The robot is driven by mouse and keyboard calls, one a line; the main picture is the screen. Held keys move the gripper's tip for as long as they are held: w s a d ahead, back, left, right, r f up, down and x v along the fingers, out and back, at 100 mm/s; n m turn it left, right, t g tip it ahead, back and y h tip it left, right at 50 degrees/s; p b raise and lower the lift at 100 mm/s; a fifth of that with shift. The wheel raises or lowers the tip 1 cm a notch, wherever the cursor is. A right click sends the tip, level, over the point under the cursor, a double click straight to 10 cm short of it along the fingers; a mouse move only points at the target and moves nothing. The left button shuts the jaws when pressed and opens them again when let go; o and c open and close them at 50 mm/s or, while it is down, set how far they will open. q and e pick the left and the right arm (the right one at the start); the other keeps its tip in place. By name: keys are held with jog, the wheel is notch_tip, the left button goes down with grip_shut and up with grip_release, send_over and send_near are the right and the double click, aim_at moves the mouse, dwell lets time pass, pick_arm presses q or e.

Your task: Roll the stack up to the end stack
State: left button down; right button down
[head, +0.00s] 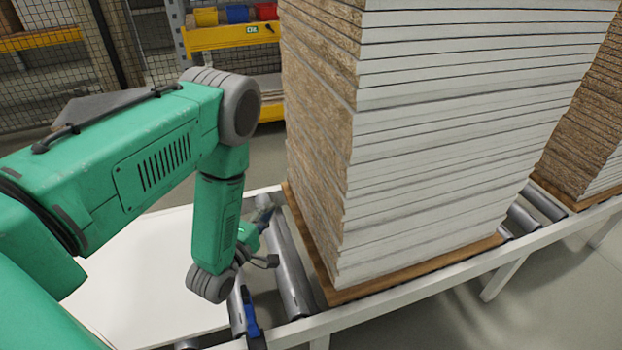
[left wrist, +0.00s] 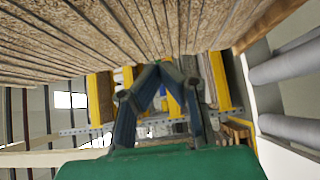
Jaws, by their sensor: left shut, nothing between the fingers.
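The stack of white boards with brown chipboard edges (head: 430,140) stands upright on a brown base board (head: 420,270) on the roller conveyor. The end stack (head: 590,125) stands farther right on the same conveyor, cut off by the picture's edge, with a gap of bare rollers between. My left gripper (head: 265,216) is low over the rollers at the left side of the nearer stack. In the left wrist view its fingertips (left wrist: 160,66) meet, shut and empty, close to the stack's chipboard side (left wrist: 130,30); I cannot tell whether they touch it. My right gripper is not in view.
The conveyor's white rail (head: 400,295) runs along the front, with bare rollers (head: 285,265) left of the stack. A large white panel (head: 150,270) lies under my left arm. A yellow rack with coloured bins (head: 235,37) and mesh fencing stand behind.

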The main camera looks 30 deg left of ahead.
pick_arm(q)
jog(key=b, duration=0.2)
send_near(306, 178)
jog(key=w+a, duration=0.3)
jog(key=w, duration=0.1)
jog(key=shift+w+d+r, duration=0.1)
jog(key=shift+w+d, duration=0.6)
jog(key=shift+w, duration=0.1)
jog(key=shift+w+d+b, duration=0.3)
jog(key=shift+w+d, duration=0.3)
